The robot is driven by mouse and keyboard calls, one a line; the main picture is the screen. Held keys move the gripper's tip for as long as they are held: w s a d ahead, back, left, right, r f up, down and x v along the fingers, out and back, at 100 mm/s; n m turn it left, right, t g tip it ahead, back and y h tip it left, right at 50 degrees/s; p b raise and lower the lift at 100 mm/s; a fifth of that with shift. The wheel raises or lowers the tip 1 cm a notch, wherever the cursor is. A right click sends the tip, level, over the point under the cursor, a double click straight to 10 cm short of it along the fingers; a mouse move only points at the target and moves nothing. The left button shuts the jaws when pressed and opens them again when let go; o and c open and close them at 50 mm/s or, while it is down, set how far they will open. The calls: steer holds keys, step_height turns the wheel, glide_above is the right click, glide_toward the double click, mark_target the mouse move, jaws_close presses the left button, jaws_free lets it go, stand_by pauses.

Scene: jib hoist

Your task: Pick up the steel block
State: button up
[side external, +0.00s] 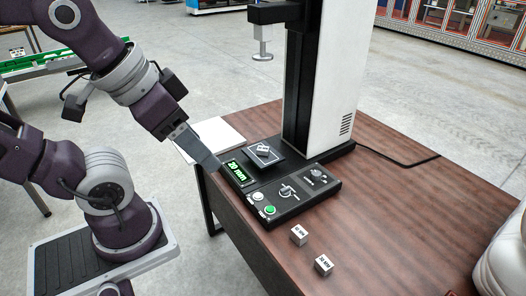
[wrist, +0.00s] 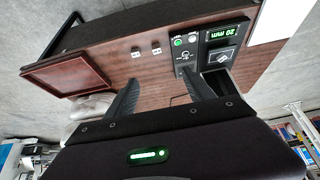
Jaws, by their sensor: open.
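Two small silver-grey cubes with dark printed labels stand on the brown wooden table. One block (side external: 299,235) is nearer the control panel, and the other block (side external: 323,265) is nearer the front. Both also show in the wrist view, as one block (wrist: 156,50) and the other block (wrist: 134,54), beyond the fingers. The labels are too small to read surely. My gripper (side external: 212,160) is above the table's left edge, beside the panel display and apart from both blocks. In the wrist view my gripper (wrist: 163,88) has its two dark fingers spread with nothing between them.
The black control panel (side external: 293,203) has a green display reading 20 mm, buttons and a knob. Behind it are a dark pad (side external: 277,163) and a tall white-and-black column (side external: 322,90). A white bulky object (side external: 503,255) stands at right. The table's right middle is clear.

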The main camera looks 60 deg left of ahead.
steer(key=w+a+f+n+t+y, duration=0.1)
steer(key=w+a+f+n, duration=0.2)
steer(key=w, duration=0.8)
steer(key=w+a+f+n+t, duration=0.15)
steer(key=w+f, duration=0.25)
steer(key=w, duration=0.7)
steer(key=n+t+y, duration=0.1)
steer(key=n+y, duration=0.4)
steer(key=y, duration=0.3)
glide_toward(262, 150)
steer(key=shift+w+a+f+m, duration=0.15)
steer(key=shift+w+a+f, duration=0.15)
steer(key=shift+f, duration=0.15)
steer(key=shift+w+a+f+m, duration=0.1)
steer(key=shift+w+a+f, duration=0.15)
steer(key=shift+f, duration=0.25)
steer(key=shift+t+y, duration=0.25)
steer(key=shift+y, duration=0.05)
steer(key=x, duration=0.7)
steer(key=shift+w+r, duration=0.1)
steer(key=shift+r, duration=0.15)
jaws_close()
